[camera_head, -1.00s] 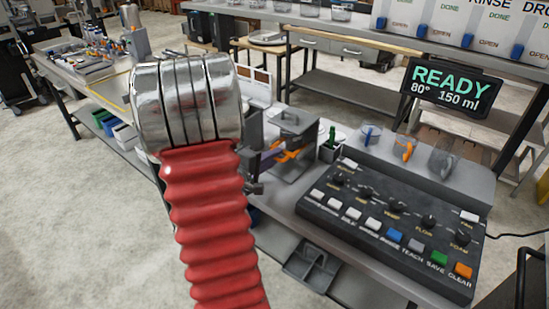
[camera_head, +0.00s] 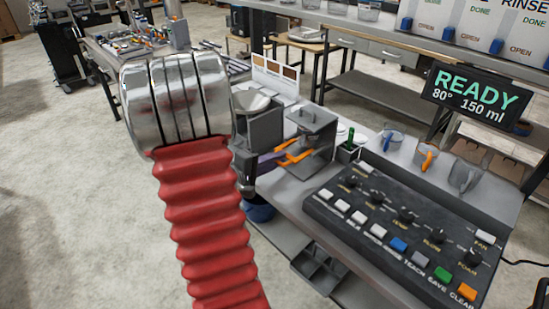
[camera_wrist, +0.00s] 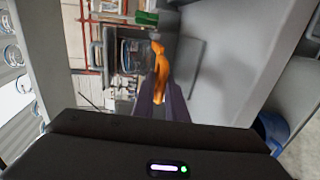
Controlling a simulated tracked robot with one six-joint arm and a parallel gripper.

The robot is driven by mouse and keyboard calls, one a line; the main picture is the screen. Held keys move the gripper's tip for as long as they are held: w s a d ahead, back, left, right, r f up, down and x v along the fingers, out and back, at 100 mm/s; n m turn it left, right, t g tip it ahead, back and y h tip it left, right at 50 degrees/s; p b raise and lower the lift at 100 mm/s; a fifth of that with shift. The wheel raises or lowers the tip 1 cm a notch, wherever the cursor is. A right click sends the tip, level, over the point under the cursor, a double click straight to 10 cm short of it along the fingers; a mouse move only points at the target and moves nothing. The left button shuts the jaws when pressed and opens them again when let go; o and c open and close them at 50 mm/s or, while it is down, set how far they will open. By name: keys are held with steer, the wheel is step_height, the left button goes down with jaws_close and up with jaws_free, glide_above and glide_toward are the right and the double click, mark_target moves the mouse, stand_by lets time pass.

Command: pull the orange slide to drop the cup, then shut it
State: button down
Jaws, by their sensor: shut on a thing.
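The orange slide (camera_head: 296,156) sticks out of the left side of a grey dispenser (camera_head: 318,128) on the counter. My gripper (camera_head: 268,163) is at the slide's left end, partly hidden behind my own arm. In the wrist view my gripper's dark purple fingers (camera_wrist: 164,103) are closed on the orange slide (camera_wrist: 160,68), which runs away from them towards the dispenser. I cannot make out the cup that belongs to this slide.
A black button panel (camera_head: 400,235) stands close on the right. Clear jugs, one with an orange handle (camera_head: 425,155), stand behind it. A READY screen (camera_head: 477,95) hangs at the right. A blue container (camera_head: 260,209) sits below the gripper. Open floor lies at left.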

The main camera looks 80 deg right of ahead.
steer(key=shift+w+a+f, duration=0.1)
steer(key=shift+a+f, duration=0.25)
steer(key=shift+f, duration=0.1)
steer(key=c, duration=1.8)
jaws_free()
steer(key=shift+r, duration=0.1)
steer(key=shift+c, duration=0.2)
steer(key=shift+d, duration=0.1)
steer(key=shift+r, duration=0.1)
steer(key=shift+w+r, duration=0.1)
steer(key=shift+w, duration=0.05)
steer(key=v, duration=1.3)
steer(key=shift+a, duration=0.35)
steer(key=shift+n, duration=0.3)
